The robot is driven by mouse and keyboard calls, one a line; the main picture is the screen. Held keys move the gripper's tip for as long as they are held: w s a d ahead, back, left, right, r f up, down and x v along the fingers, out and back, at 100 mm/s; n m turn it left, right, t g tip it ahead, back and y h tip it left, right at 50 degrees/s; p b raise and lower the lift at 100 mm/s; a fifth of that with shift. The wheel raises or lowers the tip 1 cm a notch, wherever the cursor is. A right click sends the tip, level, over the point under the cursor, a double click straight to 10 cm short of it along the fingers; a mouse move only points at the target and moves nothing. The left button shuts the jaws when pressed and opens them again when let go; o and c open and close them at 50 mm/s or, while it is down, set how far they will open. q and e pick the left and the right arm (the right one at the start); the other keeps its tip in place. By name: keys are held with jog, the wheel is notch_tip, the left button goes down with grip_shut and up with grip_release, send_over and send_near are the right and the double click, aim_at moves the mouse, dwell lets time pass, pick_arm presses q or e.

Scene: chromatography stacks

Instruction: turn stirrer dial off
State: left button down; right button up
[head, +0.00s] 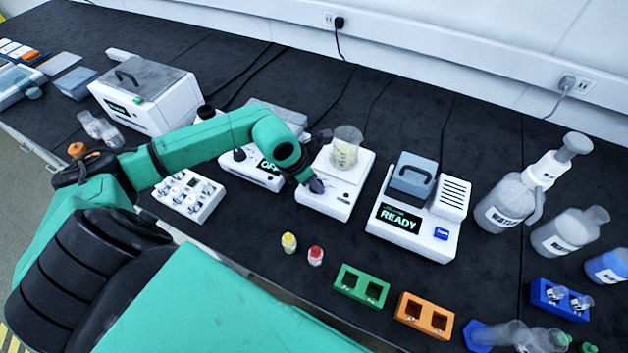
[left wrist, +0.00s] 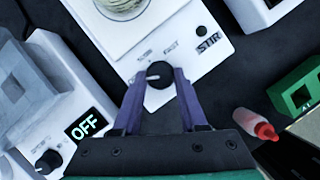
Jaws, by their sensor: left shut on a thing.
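The stirrer (head: 336,184) is a white box with a beaker (head: 346,147) of pale yellow contents on its top plate. In the left wrist view its front panel (left wrist: 201,62) is marked STIR. The black stirrer dial (left wrist: 160,74) has a white pointer line that points left. My left gripper (head: 315,186) reaches the stirrer's front. In the left wrist view its two purple fingers (left wrist: 160,88) lie on both sides of the dial, shut on it. My right gripper is in neither view.
A white device reading OFF (left wrist: 84,124) stands left of the stirrer, and one reading READY (head: 415,222) stands right. A yellow-capped vial (head: 289,243), a red-capped vial (head: 316,256), a green rack (head: 361,287) and an orange rack (head: 425,316) are in front.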

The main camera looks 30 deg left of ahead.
pick_arm(q)
jog(key=shift+r, duration=0.1)
jog(key=shift+c, duration=2.2)
grip_release()
jog(key=b+v, duration=0.1)
jog(key=v, duration=1.3)
jog(key=shift+s+r, duration=0.2)
jog(key=shift+a, duration=0.1)
